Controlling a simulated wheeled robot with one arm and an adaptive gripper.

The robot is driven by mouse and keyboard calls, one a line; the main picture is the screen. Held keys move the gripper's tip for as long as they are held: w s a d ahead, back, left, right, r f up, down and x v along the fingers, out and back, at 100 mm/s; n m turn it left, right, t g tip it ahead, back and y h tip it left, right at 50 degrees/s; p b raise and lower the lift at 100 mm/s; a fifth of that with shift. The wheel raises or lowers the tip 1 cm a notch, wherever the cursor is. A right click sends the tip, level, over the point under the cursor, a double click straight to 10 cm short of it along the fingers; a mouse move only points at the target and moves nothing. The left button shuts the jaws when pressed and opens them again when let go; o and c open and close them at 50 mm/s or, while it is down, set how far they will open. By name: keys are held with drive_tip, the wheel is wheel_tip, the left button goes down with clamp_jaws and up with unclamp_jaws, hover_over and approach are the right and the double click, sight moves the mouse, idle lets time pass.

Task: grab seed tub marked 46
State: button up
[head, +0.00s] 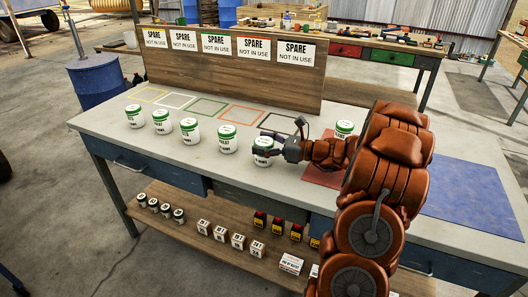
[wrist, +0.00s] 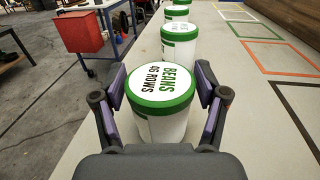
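The seed tub marked 46 (wrist: 163,95) is white with a green-rimmed lid that reads "BEANS 46 ROWS" in the wrist view. It stands upright between the two fingers of my gripper (wrist: 163,92), which are open on either side of it with small gaps. In the head view the same tub (head: 262,157) is the one at my gripper (head: 271,145), on the workbench near its front edge. Its right side is partly hidden by the fingers.
Several similar tubs (head: 190,131) stand in a row to the left on the workbench (head: 240,179). Another tub (head: 344,127) is by the red mat (head: 322,176), beside my arm. Coloured outlines (head: 208,106) lie behind the row, before a board (head: 240,82) with "SPARE" signs.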

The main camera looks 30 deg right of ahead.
drive_tip(key=c, duration=0.8)
drive_tip(key=shift+c, duration=0.2)
